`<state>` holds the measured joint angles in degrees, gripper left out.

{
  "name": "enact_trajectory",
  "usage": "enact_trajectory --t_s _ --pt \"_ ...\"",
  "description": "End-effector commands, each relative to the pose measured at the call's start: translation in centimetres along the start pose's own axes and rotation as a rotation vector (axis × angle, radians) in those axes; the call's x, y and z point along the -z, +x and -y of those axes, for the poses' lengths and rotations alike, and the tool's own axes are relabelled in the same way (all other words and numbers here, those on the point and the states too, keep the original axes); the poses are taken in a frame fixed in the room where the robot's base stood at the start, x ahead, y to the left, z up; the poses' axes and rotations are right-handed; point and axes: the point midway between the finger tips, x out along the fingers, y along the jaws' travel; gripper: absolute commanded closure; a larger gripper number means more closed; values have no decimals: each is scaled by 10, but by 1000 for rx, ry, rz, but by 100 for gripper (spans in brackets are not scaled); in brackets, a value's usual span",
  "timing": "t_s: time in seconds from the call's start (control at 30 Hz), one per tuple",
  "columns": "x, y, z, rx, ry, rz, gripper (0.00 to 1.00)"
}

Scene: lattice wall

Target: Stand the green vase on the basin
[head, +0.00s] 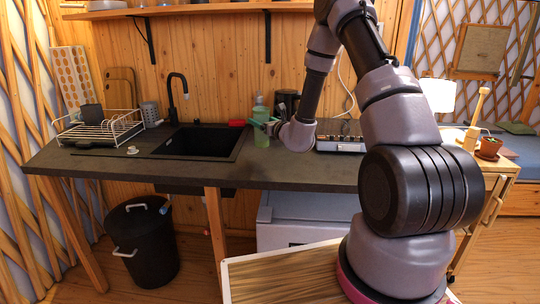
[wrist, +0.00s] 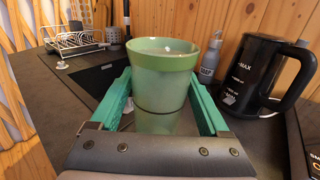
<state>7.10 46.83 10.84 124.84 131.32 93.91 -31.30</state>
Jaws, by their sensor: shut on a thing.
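The green vase (wrist: 160,80) is upright between the two teal fingers of my gripper (wrist: 160,74) in the wrist view. My gripper is shut on it, with one finger on each side. In the head view the vase (head: 262,139) is at the right of the basin, over the counter; I cannot tell whether its base touches the counter. The basin (head: 200,143) is a black sink set into the dark counter, with a black faucet at its back. In the wrist view part of the basin (wrist: 92,86) shows left of the vase, partly hidden by a finger.
A grey bottle (wrist: 210,60) and a black kettle (wrist: 262,72) stand behind and right of the vase. A red item (head: 237,123) lies at the basin's back right. A dish rack (head: 100,128) stands left of the basin. The black faucet (head: 176,95) rises behind it.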

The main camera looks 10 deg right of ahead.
Motion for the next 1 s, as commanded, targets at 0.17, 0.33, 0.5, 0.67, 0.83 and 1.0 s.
enact_trajectory --t_s 0.17,0.33,0.5,0.67,0.83,1.0 --pt "30 0 1 1 3 -1 83" --pt "47 0 2 2 2 -1 83" --pt "72 0 2 2 2 0 83" --pt "77 1 2 2 0 2 83" --pt "77 1 2 2 0 2 83" --pt "80 0 2 1 0 1 9"
